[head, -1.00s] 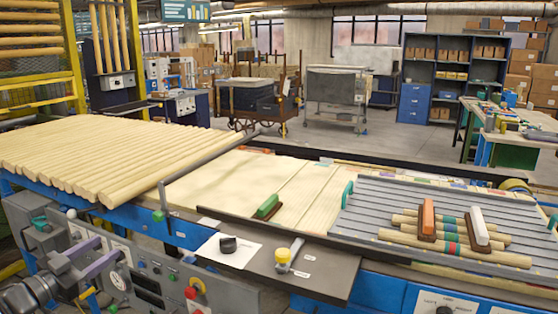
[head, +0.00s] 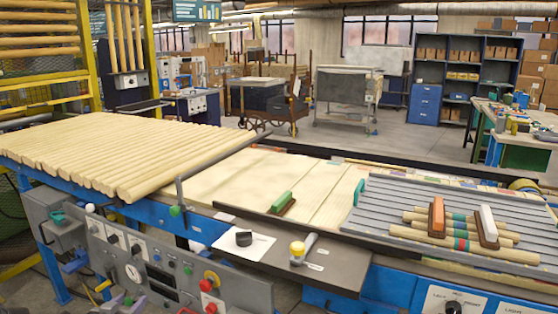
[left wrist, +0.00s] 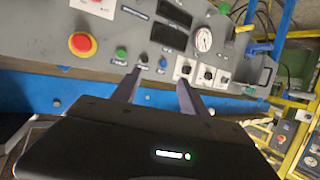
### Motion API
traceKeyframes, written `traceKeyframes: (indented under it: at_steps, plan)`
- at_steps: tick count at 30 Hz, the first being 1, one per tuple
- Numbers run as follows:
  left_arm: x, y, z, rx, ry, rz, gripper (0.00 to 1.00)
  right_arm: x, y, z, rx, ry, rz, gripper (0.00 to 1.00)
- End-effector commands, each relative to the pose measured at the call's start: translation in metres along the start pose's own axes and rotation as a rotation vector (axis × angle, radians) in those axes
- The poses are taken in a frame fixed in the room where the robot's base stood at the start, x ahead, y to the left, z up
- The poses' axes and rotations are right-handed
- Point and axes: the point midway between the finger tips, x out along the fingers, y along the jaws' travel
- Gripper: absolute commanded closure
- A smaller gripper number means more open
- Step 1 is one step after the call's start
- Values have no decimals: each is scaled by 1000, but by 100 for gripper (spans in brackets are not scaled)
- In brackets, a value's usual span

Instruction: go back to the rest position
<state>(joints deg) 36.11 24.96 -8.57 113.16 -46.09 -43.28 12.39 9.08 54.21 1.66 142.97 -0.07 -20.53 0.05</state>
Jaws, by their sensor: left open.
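My left gripper (head: 124,301) shows only at the bottom left edge of the head view, low in front of the control panel (head: 155,262). Its two purple-grey fingers are apart with nothing between them. In the left wrist view the same gripper (left wrist: 157,92) is open and empty, facing the panel's dials and buttons, with a visible red button (left wrist: 82,44) to its left. I cannot tell the exact gap between fingers and panel. My right gripper is not in view.
Pale wooden rods (head: 115,155) lie on the line at left. A green-backed brush (head: 283,202) rests on boards. A grey slatted tray (head: 385,200) holds several rods, an orange brush (head: 437,216) and a white brush (head: 487,226). A dark shelf (head: 335,268) juts forward.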

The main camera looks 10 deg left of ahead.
Motion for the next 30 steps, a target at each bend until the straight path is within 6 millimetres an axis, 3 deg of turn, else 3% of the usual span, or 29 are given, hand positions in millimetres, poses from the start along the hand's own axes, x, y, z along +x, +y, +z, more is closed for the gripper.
traceKeyframes:
  at_steps: [1,4,8,11,15,18,22,25,30]
  plan:
    - [3,25,32,-49,-76,7,48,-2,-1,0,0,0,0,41]
    - [-1,75,98,-138,-241,18,48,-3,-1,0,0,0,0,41]
    - [-27,146,174,-228,-462,51,48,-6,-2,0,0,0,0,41]
    - [-61,202,227,-277,-636,88,48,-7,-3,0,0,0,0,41]
    - [-128,276,288,-320,-877,145,48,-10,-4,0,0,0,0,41]
    - [-182,320,319,-329,-1032,184,48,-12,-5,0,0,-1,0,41]
    - [-239,359,343,-311,-1170,234,48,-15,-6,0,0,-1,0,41]
    - [-264,379,352,-272,-1219,284,48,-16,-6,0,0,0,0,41]
    - [-271,391,354,-235,-1229,318,48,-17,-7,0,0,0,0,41]
